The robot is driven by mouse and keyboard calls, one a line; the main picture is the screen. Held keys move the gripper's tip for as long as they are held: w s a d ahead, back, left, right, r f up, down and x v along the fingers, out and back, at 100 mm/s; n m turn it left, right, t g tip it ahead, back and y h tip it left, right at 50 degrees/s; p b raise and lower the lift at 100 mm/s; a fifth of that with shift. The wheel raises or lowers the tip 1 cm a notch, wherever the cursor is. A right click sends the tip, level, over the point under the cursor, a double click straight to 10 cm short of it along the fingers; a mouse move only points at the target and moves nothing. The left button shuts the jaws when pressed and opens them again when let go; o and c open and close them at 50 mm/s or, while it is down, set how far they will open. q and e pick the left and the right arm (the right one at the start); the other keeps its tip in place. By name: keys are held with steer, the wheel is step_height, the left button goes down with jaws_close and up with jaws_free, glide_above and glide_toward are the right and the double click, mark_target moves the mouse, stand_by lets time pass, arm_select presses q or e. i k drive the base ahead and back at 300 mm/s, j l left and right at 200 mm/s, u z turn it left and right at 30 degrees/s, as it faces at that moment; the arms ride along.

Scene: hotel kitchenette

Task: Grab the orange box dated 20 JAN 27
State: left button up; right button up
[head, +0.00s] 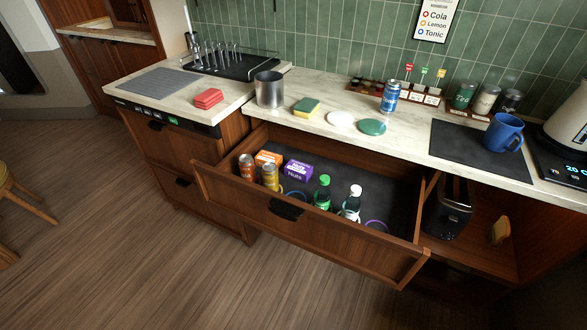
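An orange box (268,158) lies in the open drawer, near its left back corner. It has white lettering on it, but the print is too small to read and I cannot make out a date. A purple box (298,169) stands to its right. An orange can (247,166) is at its left and a yellow can (271,177) is in front of it. The drawer (300,226) is pulled out, with a dark handle on its front. Neither of my grippers shows in the head view.
Green-capped (322,191) and white-capped (352,201) bottles stand in the drawer, with bare dark floor behind them. The counter above holds a metal canister (269,89), a sponge (306,107), a blue can (390,96) and a blue mug (504,132). A toaster (449,209) sits in the right cubby.

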mark_target(263, 157)
steer(key=i+j+z, duration=0.1)
steer(key=z, duration=0.25)
steer(key=i+j+z, duration=0.1)
steer(key=j+z, duration=0.4)
steer(key=z, duration=0.2)
steer(key=i, duration=0.05)
